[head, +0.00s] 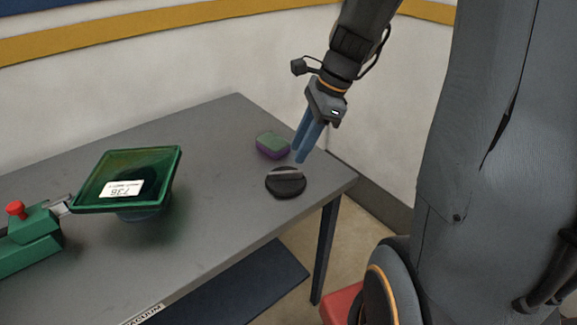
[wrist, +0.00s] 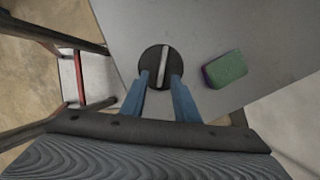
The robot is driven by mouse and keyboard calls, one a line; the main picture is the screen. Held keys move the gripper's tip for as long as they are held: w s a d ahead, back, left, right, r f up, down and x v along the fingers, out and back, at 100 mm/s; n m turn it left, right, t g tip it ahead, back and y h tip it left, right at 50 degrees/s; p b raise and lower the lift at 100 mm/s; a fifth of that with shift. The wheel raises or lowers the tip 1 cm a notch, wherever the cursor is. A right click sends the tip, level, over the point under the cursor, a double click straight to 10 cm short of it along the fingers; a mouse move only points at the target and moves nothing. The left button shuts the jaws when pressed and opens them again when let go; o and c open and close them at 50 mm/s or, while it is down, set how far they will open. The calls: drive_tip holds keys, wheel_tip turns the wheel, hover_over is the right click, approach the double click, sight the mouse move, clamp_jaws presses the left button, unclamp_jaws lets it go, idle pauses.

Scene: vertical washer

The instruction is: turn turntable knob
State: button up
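A round black knob (head: 286,183) with a raised pale grip bar lies on the grey table near its right corner. In the wrist view the knob (wrist: 156,67) sits just beyond the fingertips, with its bar running nearly straight away from me. My gripper (head: 301,158) points down with blue fingers over the table, close to the knob's upper right side. In the wrist view my gripper (wrist: 161,80) shows its two blue fingers apart, one on each side of the bar, with nothing between them that I can see held. Whether the fingertips touch the knob cannot be told.
A green and purple sponge (head: 272,145) lies behind the knob, close to my fingers. A green square tray (head: 128,150) with a white label and a green device with a red button (head: 15,209) stand at the left. The grey table (head: 225,205) is clear between tray and knob.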

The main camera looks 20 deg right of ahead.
sight(286, 171)
drive_tip(key=shift+w+m, duration=0.2)
drive_tip(key=shift+m, duration=0.2)
drive_tip(key=shift+a+f, duration=0.1)
drive_tip(key=shift+f, duration=0.2)
drive_tip(key=x, duration=0.6)
drive_tip(key=shift+w+a+f, duration=0.15)
drive_tip(key=shift+a+f, duration=0.1)
drive_tip(key=shift+f, duration=0.1)
